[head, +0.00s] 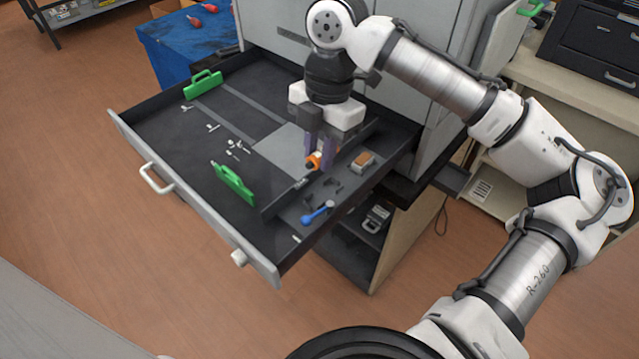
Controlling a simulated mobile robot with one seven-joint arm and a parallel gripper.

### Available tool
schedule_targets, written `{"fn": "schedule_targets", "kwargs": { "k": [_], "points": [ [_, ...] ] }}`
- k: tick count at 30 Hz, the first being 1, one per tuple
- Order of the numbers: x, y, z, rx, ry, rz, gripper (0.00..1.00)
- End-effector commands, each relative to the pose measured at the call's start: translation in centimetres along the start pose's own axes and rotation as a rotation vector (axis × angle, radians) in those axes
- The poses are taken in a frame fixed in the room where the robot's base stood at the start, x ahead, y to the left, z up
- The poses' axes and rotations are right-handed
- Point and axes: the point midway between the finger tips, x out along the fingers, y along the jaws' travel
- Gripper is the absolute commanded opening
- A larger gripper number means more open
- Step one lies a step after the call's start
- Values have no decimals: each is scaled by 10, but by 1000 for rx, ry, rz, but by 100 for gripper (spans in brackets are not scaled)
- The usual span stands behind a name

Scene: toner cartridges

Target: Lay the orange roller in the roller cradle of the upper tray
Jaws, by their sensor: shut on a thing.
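The orange roller (313,161) is between the purple fingertips of my gripper (318,153), which is shut on it. Only a short orange part with a dark end shows; the fingers hide the rest. The gripper points down over the pulled-out upper tray (222,124), near the dark divider on its right side. I cannot tell whether the roller touches anything below. Small dark fittings (331,183) lie in the narrow right section, just right of and below the roller. I cannot tell for certain which of them is the roller cradle.
The right section also holds a blue-handled tool (318,213) and a brown-topped block (362,161). Green handled pieces (234,184) (203,83) and several small white pieces are on the left side. The grey cabinet (408,80) stands close behind my gripper.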

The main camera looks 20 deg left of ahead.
Motion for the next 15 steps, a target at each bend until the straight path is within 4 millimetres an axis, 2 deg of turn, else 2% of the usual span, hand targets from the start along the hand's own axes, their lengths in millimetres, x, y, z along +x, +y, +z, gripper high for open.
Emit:
{"fn": "schedule_targets", "kwargs": {
  "k": [1, 4, 11, 15],
  "points": [
    [13, -1, 2, 1, 0, -3, 0],
    [32, -1, 6, 2, -1, -2, 0],
    [54, 0, 9, 1, -1, 0, 0],
    [74, -1, 12, 3, -1, -2, 0]
  ]
}}
